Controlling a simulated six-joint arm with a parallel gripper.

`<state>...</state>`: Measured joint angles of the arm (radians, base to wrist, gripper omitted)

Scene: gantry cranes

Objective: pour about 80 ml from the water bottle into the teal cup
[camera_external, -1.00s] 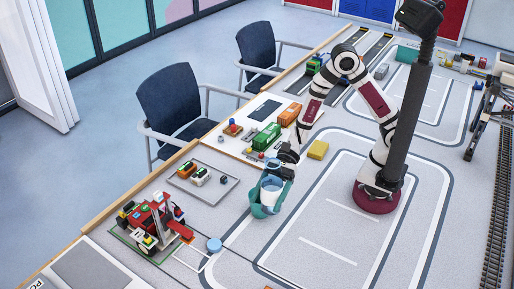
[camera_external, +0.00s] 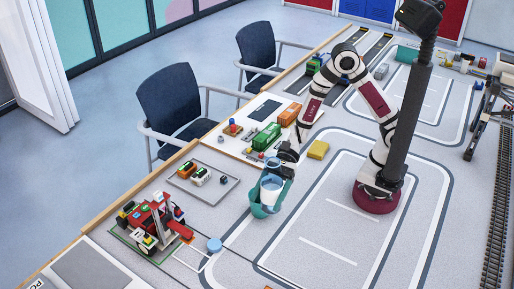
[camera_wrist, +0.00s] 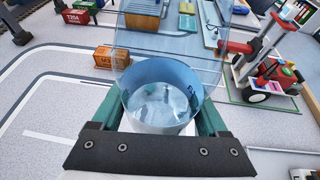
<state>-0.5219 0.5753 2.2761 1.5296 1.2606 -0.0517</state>
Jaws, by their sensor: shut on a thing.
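The water bottle is a clear, light-blue vessel (camera_external: 271,188) at the end of my arm, above the grey table. In the wrist view the clear bottle (camera_wrist: 163,98) is between the two teal fingers of my gripper (camera_wrist: 162,122), which is shut on it. Its round wall and pale contents show; its exact tilt and water level are hard to read. In the external view teal surfaces surround the bottle's sides and lower part. I cannot separate a teal cup from the teal fingers there, and no distinct teal cup shows in the wrist view.
A small light-blue round thing (camera_external: 214,244) lies on the table at lower left, near the red toy crane (camera_external: 155,222). A grey tray (camera_external: 215,190) with small toys is left of my gripper. A yellow block (camera_external: 318,149) stands to the right. The marked track area (camera_external: 325,225) is clear.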

